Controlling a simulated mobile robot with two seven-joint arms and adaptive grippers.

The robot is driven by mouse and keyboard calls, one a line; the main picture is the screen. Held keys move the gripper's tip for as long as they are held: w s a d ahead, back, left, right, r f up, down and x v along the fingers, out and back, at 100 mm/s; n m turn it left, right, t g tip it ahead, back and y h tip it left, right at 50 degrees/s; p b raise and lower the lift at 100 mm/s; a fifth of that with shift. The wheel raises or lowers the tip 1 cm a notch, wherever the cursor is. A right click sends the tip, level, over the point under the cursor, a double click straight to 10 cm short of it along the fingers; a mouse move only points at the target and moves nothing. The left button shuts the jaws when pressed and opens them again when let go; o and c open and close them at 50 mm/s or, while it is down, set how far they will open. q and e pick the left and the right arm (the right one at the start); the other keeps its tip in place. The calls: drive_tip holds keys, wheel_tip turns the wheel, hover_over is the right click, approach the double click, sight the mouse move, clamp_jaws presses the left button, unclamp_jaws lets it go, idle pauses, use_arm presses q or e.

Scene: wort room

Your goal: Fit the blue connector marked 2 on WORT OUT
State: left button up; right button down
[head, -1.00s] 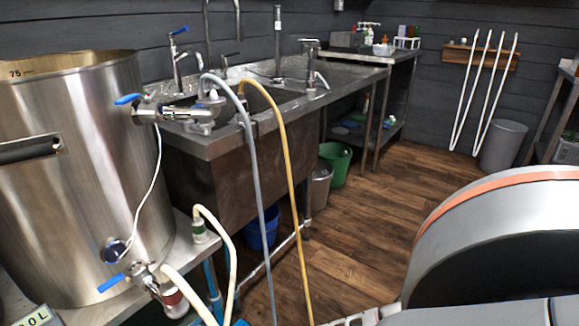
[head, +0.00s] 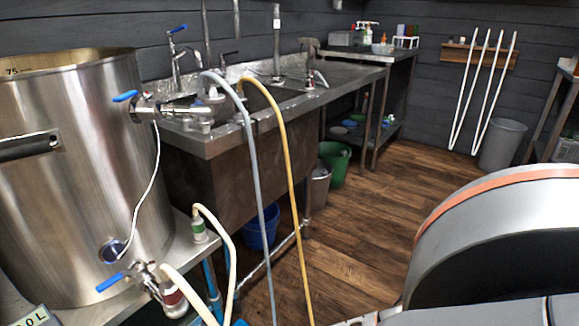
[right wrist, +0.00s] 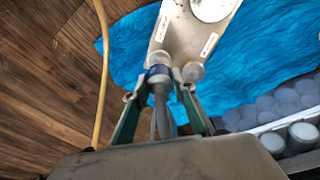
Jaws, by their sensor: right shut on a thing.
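In the right wrist view, my right gripper (right wrist: 158,92) has its green fingers shut around the blue-banded connector (right wrist: 158,74) on the end of a grey hose (right wrist: 161,112). The connector lines up with the left of two short ports on a pale plate-shaped unit (right wrist: 183,32). I cannot tell whether it is seated there or only close to it. The other port (right wrist: 193,72) is beside the right finger. Two small labels on the unit are unreadable, as is the connector's mark. My left gripper is in neither view.
A steel kettle (head: 75,190) with blue-handled valves stands at the left, by a sink (head: 225,140). A grey hose (head: 255,165) and a yellow hose (head: 290,170) hang from it. Blue cloth-like material (right wrist: 260,60) lies around the unit. The wooden floor (head: 360,220) is clear in the middle.

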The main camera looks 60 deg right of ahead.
drive_tip(key=shift+f, duration=0.55)
drive_tip(key=c, duration=1.6)
unclamp_jaws()
